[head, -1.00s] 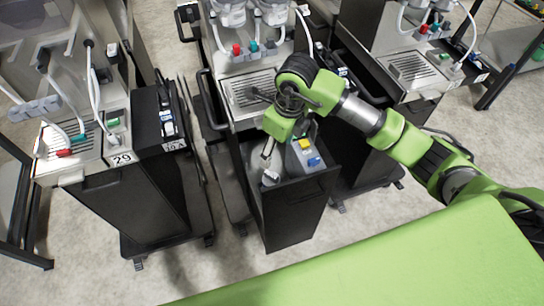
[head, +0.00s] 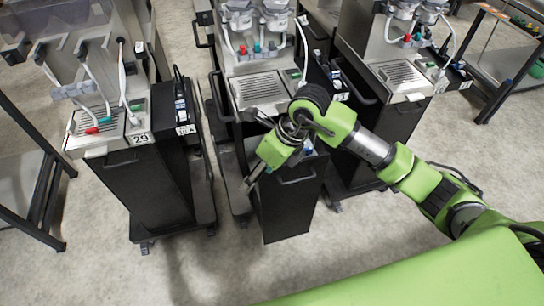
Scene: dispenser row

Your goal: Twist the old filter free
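My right gripper (head: 250,184) hangs beside the left side of the middle dispenser's black lower cabinet (head: 290,208), with its thin fingers pointing down and left. Nothing shows clearly between the fingers, and I cannot tell how far apart they are. The middle dispenser (head: 262,88) has a steel drip tray and red and teal taps. A small blue and white part (head: 308,148) shows at the cabinet's top, behind my wrist. My arm covers most of the cabinet's inside. I cannot make out a filter. My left gripper is not in view.
A dispenser labelled 29 (head: 120,140) stands at the left, on a black cart. Another dispenser (head: 398,75) stands at the right. Dark-framed tables stand at the far left (head: 30,180) and upper right (head: 490,55). The pale floor in front is clear.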

